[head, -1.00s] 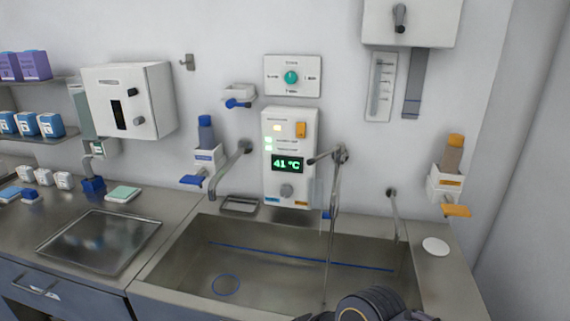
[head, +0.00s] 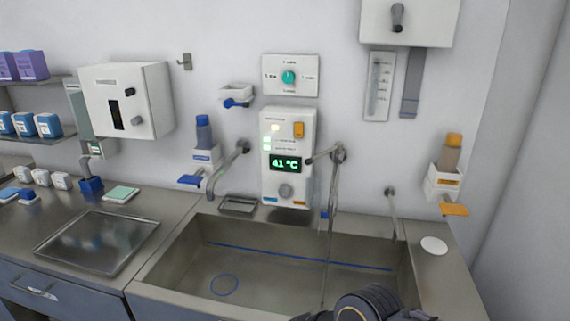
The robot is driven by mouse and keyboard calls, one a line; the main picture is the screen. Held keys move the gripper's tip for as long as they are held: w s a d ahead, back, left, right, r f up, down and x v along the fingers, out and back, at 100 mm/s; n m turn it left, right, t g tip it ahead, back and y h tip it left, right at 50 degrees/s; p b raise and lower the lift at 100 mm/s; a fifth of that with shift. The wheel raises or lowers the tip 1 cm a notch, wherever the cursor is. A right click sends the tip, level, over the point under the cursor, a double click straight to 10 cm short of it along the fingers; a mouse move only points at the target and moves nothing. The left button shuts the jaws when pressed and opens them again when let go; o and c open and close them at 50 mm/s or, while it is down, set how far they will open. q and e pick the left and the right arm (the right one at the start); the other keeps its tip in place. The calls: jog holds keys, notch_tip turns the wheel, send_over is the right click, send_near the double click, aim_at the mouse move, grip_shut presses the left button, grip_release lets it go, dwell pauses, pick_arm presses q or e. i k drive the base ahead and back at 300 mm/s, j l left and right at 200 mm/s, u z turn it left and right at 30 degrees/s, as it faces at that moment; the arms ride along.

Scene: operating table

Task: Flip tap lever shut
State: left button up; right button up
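A grey metal tap (head: 338,153) is fixed to the wall above the sink, right of the control panel. Its lever (head: 322,156) sticks out to the left, across the panel's right edge. A slim part hangs down from the tap, and a thin pale line runs on into the sink; I cannot tell whether it is water. A dark part of my own arm shows at the bottom edge, well below the tap. No fingertips of either gripper can be made out.
The steel sink (head: 190,257) fills the middle. The control panel (head: 287,125) reads 41 °C. A curved spout (head: 228,168) is left of it, another spout (head: 391,210) right. Dispensers with a blue lever (head: 190,180) and an orange lever (head: 455,210) hang on the wall.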

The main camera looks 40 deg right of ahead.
aim_at(337, 147)
jog(key=z, duration=1.65)
jog(key=j+u, duration=0.45)
jog(key=j, duration=0.15)
jog(key=i+j+u, duration=0.15)
jog(key=j+u, duration=0.3)
jog(key=j, duration=0.1)
